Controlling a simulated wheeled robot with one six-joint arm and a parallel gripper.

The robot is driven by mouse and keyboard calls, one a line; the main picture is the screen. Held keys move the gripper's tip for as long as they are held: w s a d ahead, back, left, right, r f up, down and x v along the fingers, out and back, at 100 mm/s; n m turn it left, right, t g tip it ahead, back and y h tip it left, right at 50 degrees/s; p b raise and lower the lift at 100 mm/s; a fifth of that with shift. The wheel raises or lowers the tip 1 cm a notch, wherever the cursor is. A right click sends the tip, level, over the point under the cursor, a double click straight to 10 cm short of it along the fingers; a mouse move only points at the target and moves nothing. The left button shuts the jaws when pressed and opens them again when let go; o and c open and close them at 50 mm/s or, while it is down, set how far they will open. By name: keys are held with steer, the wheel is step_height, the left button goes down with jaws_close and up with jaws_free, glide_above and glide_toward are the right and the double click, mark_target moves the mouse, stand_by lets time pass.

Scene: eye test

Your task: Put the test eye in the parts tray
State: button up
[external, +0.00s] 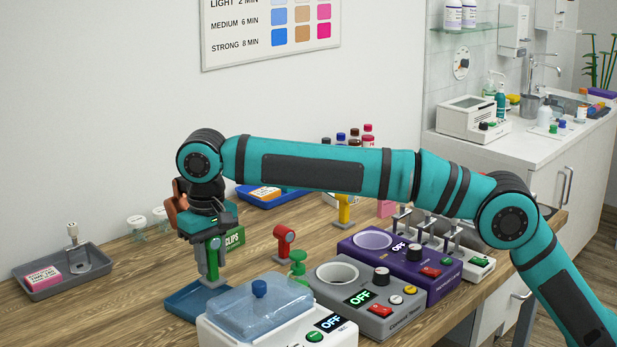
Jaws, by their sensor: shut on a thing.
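My gripper (212,272) points down at the left middle of the table, at a blue tray (183,298). It is shut on a small, mostly hidden thing with green (214,244) showing between the fingers. I cannot tell for sure whether this is the test eye. The fingertips are over or just inside the blue tray; whether the held thing touches it is hidden. A grey tray (98,274) at the far left holds a pink box and a metal piece. Another blue tray (290,197) lies at the back. I cannot tell which is the parts tray.
A white unit with a clear blue lid (262,303) stands close in front of the blue tray. Red (284,241), green (298,264) and yellow (344,210) stands are to the right, near grey (381,327) and purple (408,268) heaters. The table between the grey and blue trays is clear.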

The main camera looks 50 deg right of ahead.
mark_target(213, 279)
steer(key=shift+f, duration=1.75)
steer(key=shift+f, duration=0.1)
steer(key=o, duration=1.1)
step_height(213, 279, up, 11)
steer(key=shift+w+r, duration=0.1)
steer(key=shift+r, duration=0.55)
steer(key=shift+d, duration=0.1)
